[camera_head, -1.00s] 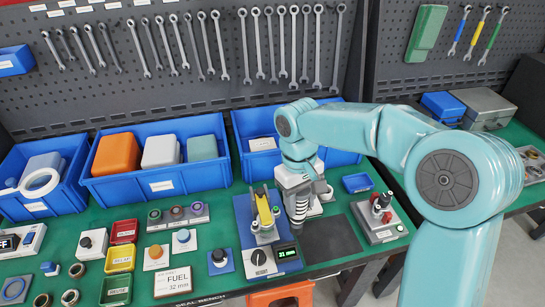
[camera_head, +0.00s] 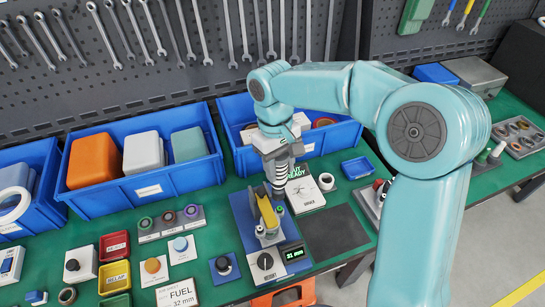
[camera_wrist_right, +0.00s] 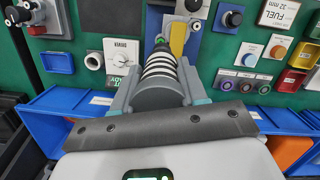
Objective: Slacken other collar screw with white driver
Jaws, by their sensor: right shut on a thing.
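My right gripper (camera_head: 275,160) is shut on a white-and-black ringed driver (camera_head: 277,172), held pointing down above the far end of a blue test fixture (camera_head: 240,212). In the right wrist view, the ringed driver (camera_wrist_right: 160,75) sits between the jaws of the gripper (camera_wrist_right: 158,95), and a green part shows beyond its end. The fixture carries a yellow piece (camera_head: 267,212), a black knob (camera_head: 265,262) and a small display (camera_head: 293,253) that seems to read 31. The collar screws are too small or hidden to tell. I cannot tell whether the driver touches anything. My left gripper is out of view.
A white knob unit (camera_head: 305,193) with a green READY readout stands just right of the driver. A dark mat (camera_head: 335,232) lies bare to the right. Blue bins (camera_head: 150,190) line the back. Buttons and small trays (camera_head: 115,278) crowd the left.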

